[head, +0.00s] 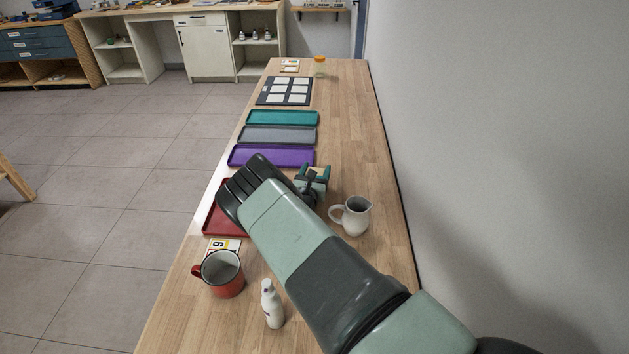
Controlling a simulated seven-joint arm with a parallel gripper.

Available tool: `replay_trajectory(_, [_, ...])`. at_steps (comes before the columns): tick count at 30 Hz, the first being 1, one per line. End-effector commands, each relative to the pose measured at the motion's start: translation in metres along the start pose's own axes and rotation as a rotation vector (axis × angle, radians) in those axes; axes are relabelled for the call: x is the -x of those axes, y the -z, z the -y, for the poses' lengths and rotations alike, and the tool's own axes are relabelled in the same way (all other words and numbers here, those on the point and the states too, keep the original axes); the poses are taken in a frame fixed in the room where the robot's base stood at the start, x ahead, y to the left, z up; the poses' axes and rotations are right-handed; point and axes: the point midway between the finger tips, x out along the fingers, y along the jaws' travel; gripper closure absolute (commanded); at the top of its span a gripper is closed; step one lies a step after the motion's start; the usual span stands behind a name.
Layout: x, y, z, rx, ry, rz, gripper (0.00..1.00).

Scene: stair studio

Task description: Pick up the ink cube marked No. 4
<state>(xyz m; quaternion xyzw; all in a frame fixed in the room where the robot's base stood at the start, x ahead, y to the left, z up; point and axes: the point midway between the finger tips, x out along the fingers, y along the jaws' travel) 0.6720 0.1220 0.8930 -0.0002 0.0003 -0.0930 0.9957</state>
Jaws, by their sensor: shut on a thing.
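My gripper (314,178) is over the middle of the long wooden table, just right of the purple tray's near end. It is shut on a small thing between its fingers. The fingers and hand hide most of that thing, and I cannot read any mark on it. No face marked No. 4 is readable anywhere in view. A white and yellow piece with a dark digit (221,245) lies behind the red mug and is partly covered by it; the digit looks like a 6 or a 9.
Purple (271,156), grey (276,134) and teal (282,118) trays lie along the table; my arm partly covers a red tray (213,222). A white jug (351,216), red mug (220,275) and white bottle (271,304) stand nearer. The wall (480,140) borders the right edge.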

Motion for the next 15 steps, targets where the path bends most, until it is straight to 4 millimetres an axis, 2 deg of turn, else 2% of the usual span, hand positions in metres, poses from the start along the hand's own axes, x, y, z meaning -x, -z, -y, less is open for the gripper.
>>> replay_trajectory(9, [0.0, -0.003, -0.001, -0.001, 0.0, 0.002, 0.7])
replay_trajectory(11, [-0.001, -0.009, -0.001, -0.002, -0.001, 0.003, 0.7])
replay_trajectory(15, [-0.001, -0.033, -0.001, -0.002, 0.001, 0.003, 0.7])
